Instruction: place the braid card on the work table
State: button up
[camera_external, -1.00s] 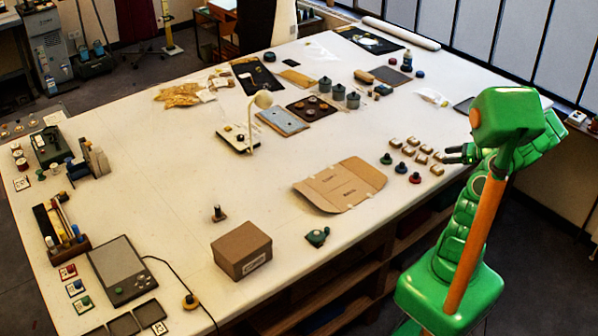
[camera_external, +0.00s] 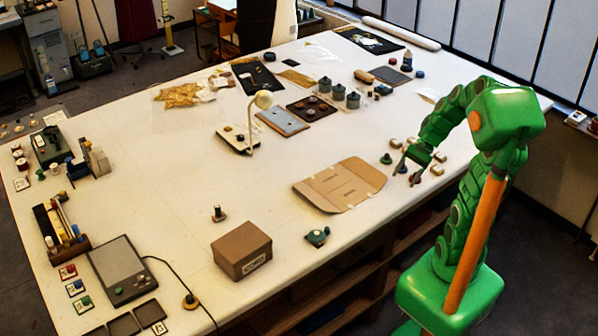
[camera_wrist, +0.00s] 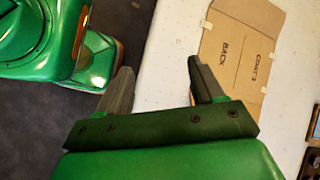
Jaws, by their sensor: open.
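My gripper (camera_external: 407,172) is over the right edge area of the white work table (camera_external: 160,200), with its fingers pointing down. In the wrist view my gripper (camera_wrist: 160,66) has its two dark fingers spread, with only table and floor between them. Several small cream-and-gold pieces (camera_external: 437,169) lie beside and behind the gripper, some hidden by it. I cannot tell whether one of them is the braid card. Small coloured knobs, one of them green (camera_external: 386,158), stand next to the gripper.
A flat cardboard sheet (camera_external: 340,184) lies left of the gripper and shows in the wrist view (camera_wrist: 240,50). A brown box (camera_external: 240,250) and a small green item (camera_external: 317,237) stand near the front edge. The table's middle left is largely clear.

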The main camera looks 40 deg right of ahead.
jog(key=s+a+r+n+g+h, duration=0.1)
jog(key=s+a+n+h, duration=0.1)
jog(key=s+n, duration=0.4)
jog(key=s+a+r+n+g+h, duration=0.1)
jog(key=s+a+r+n+h, duration=0.1)
jog(key=s+n+h, duration=0.3)
jog(key=s+a+n, duration=0.1)
jog(key=s, duration=0.2)
jog(key=shift+r, duration=0.25)
jog(key=shift+s, duration=0.1)
